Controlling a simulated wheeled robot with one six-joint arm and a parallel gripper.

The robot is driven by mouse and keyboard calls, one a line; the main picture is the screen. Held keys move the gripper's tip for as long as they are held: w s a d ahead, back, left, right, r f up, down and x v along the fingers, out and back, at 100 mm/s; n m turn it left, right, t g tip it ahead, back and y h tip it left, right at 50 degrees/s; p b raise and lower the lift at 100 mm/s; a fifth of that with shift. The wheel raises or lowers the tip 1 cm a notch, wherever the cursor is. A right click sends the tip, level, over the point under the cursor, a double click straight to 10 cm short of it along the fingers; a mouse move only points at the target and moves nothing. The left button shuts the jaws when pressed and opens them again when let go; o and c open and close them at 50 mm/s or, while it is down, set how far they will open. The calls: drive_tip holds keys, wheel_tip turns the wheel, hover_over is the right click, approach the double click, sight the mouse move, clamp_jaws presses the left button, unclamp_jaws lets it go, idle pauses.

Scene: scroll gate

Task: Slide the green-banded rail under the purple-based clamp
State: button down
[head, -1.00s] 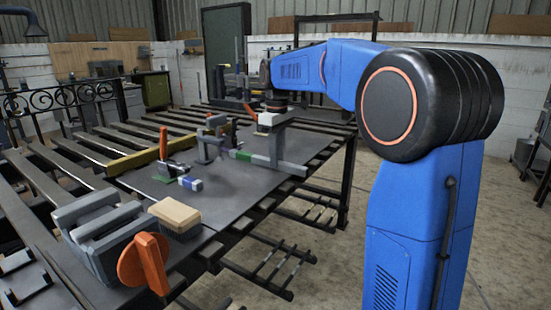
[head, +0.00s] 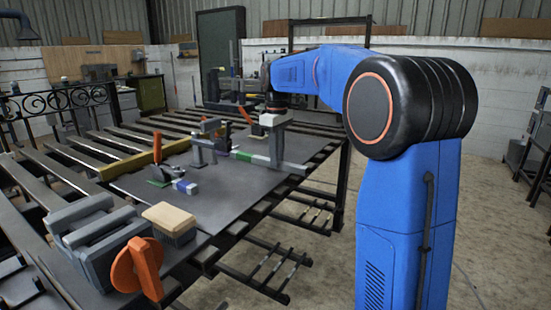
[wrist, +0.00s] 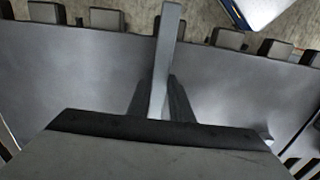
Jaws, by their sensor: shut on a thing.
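The green-banded rail is a grey bar (head: 292,167) with a green band (head: 241,155) near its left end. It lies low over the dark table plate. My gripper (head: 274,155) points down and is shut on the rail right of the band. In the wrist view the rail (wrist: 168,40) runs up the picture from between my fingers (wrist: 162,105). A grey clamp (head: 202,152) stands left of the band, apart from it. I cannot make out a purple base for certain.
A grey vise (head: 88,235) with an orange wheel (head: 137,265) and a brush (head: 170,222) stand at the near edge. A yellow bar (head: 140,160) lies behind. The plate's front middle is clear.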

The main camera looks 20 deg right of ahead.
drive_tip(key=shift+w+d, duration=0.4)
drive_tip(key=shift+d, duration=0.2)
drive_tip(key=shift+d, duration=0.1)
drive_tip(key=c, duration=1.5)
unclamp_jaws()
drive_tip(key=shift+r, duration=0.1)
